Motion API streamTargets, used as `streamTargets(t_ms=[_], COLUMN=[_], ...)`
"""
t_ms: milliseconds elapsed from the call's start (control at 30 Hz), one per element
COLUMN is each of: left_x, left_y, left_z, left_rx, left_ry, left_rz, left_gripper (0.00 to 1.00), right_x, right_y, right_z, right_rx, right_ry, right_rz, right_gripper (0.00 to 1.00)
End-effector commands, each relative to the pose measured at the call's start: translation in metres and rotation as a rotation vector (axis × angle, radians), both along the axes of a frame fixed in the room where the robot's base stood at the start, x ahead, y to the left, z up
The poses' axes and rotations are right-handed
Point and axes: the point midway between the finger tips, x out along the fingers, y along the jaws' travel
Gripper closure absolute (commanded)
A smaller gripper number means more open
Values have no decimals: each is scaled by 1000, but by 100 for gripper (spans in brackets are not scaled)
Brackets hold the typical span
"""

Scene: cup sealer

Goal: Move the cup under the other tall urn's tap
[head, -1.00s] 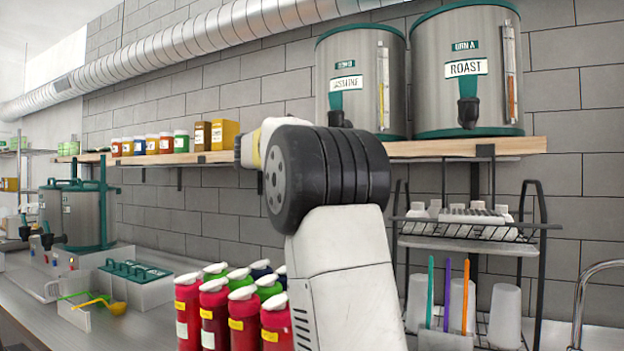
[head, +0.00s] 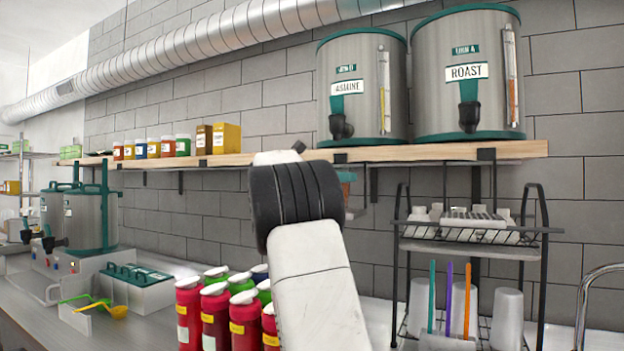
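Two tall steel urns with teal trim stand on the wooden shelf: the jasmine urn (head: 358,95) and the roast urn (head: 440,100), labelled URN A. Each has a black tap low on its front: the jasmine tap (head: 340,127) and the roast tap (head: 468,115). No cup shows under either tap. One of my arms rises from the bottom centre, its black wrist below the shelf and left of the jasmine tap. Its gripper is hidden or out of view, as is anything it holds. A small teal and brown part, unclear, shows just right of the wrist.
The wooden shelf (head: 225,160) carries several jars and boxes at left. Several red bottles (head: 188,315) stand below. A black rack (head: 540,215) at right holds small bottles, upturned pale cups (head: 508,310) and coloured sticks. More urns (head: 90,222) stand at far left.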

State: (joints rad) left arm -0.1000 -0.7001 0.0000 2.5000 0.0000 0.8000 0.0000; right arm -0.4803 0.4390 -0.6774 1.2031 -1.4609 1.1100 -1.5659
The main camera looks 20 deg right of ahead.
Motion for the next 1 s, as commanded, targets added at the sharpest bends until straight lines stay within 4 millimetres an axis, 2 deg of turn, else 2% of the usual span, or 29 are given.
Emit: streamTargets(t_ms=[167, 200, 267, 300, 667, 767, 1000], left_x=[0, 0, 0, 0, 0, 0, 0], left_y=[0, 0, 0, 0, 0, 0, 0], left_z=[0, 0, 0, 0, 0, 0, 0], left_rx=[0, 0, 0, 0, 0, 0, 0], left_ry=[0, 0, 0, 0, 0, 0, 0], left_rz=[0, 0, 0, 0, 0, 0, 0], left_gripper=[100, 100, 100, 100, 100, 100, 100], right_x=[0, 0, 0, 0, 0, -3, -19], right_y=[0, 0, 0, 0, 0, 13, 62], right_z=[-3, -3, -3, -3, 1, 0, 1], right_rx=[-2, 0, 0, 0, 1, 1, 1], right_ry=[2, 1, 1, 1, -2, 0, 0], right_rz=[0, 0, 0, 0, 0, 4, 6], right_gripper=[84, 23, 12, 9, 9, 9, 9])
